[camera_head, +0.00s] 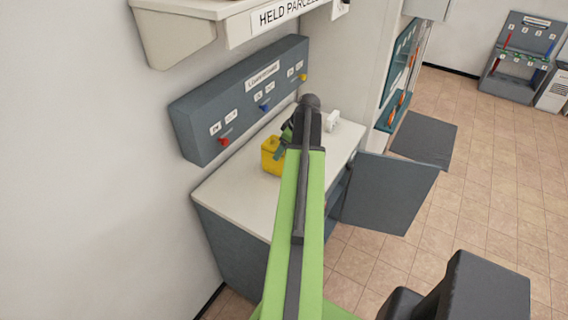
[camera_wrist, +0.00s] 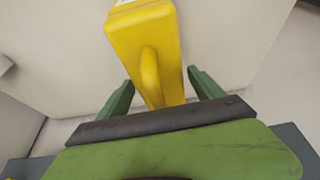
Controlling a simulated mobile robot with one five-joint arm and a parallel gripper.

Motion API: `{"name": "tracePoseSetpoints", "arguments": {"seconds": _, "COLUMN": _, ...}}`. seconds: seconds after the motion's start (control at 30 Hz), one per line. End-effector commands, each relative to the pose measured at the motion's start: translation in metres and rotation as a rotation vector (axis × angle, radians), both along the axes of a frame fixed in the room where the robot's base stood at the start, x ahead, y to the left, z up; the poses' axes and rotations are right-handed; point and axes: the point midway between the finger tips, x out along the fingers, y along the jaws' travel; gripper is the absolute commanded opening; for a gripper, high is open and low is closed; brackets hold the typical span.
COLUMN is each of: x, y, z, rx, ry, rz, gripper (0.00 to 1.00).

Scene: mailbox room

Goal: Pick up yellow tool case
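The yellow tool case (camera_head: 271,156) stands on the white countertop, partly hidden behind my arm in the head view. In the wrist view the yellow tool case (camera_wrist: 146,42) fills the upper middle, with its raised handle toward my gripper. My gripper (camera_wrist: 158,84) is open, with one green finger on each side of the case's near end. Gaps show between the fingers and the case, so it does not look gripped. In the head view my gripper (camera_head: 283,143) is at the case, mostly hidden by my own wrist.
The white countertop (camera_head: 237,198) has free room in front of the case. A grey panel with coloured knobs (camera_head: 240,100) is on the wall behind. A small white object (camera_head: 332,121) stands to the right. An open grey cabinet door (camera_head: 390,193) juts out below the counter.

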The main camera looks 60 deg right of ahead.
Motion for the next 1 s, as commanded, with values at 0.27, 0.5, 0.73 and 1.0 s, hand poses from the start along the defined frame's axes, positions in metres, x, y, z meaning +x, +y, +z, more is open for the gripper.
{"name": "tracePoseSetpoints", "arguments": {"seconds": 0.27, "x": -0.0005, "y": -0.0002, "z": 0.0001, "rx": 0.0, "ry": 0.0, "rz": 0.0, "gripper": 0.38}}
{"name": "tracePoseSetpoints", "arguments": {"seconds": 0.5, "x": -0.0007, "y": -0.0004, "z": 0.0, "rx": 0.0, "ry": 0.0, "rz": -0.001, "gripper": 0.07}}
{"name": "tracePoseSetpoints", "arguments": {"seconds": 0.73, "x": -0.0008, "y": -0.0005, "z": 0.0004, "rx": 0.0, "ry": -0.001, "rz": -0.001, "gripper": 0.0}}
{"name": "tracePoseSetpoints", "arguments": {"seconds": 1.0, "x": -0.001, "y": -0.0007, "z": 0.0067, "rx": -0.001, "ry": -0.001, "rz": -0.001, "gripper": 0.0}}
